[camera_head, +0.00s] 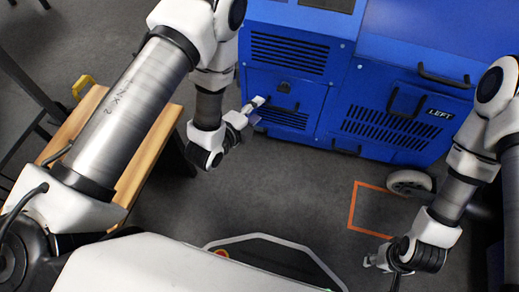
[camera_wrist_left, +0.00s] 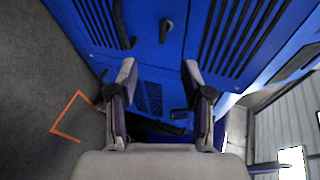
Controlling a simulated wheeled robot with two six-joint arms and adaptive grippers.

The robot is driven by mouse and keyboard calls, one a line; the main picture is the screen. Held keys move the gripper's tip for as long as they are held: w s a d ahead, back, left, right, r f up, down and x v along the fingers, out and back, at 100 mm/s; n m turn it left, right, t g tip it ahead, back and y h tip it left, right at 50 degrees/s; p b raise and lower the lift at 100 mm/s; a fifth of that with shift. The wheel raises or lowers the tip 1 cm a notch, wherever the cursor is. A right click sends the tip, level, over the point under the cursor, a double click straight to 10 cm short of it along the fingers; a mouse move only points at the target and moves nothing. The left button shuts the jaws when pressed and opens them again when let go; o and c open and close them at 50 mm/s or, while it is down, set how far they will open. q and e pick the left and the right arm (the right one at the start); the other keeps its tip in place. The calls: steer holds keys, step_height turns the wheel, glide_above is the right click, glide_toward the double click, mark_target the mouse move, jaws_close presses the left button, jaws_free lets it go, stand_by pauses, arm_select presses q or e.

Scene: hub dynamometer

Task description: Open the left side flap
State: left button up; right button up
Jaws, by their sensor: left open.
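A blue machine (camera_head: 340,60) stands across the back. The word LEFT marks its right-hand vented panel (camera_head: 425,142), which lies flush and has a black handle (camera_head: 404,102). My left gripper (camera_head: 256,106) is at the machine's left-hand panel, close to a small black handle. In the left wrist view my left gripper (camera_wrist_left: 161,88) has its fingers apart with nothing seen between them but blue panel behind.
A wooden bench (camera_head: 150,165) stands at the left under my left arm. An orange outline (camera_head: 353,205) marks the grey floor before the machine, beside a caster wheel (camera_head: 409,182). The floor between my arms is clear.

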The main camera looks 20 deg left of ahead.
arm_select(q)
steer(key=b, duration=0.6)
glide_toward(280, 110)
steer(key=b+x, duration=0.4)
steer(key=x, duration=0.6)
steer(key=shift+a, duration=0.1)
steer(key=shift+s, duration=0.1)
jaws_close()
arm_select(e)
step_height(280, 110, down, 14)
steer(key=shift+w, duration=0.15)
arm_select(q)
steer(key=shift+s, duration=0.1)
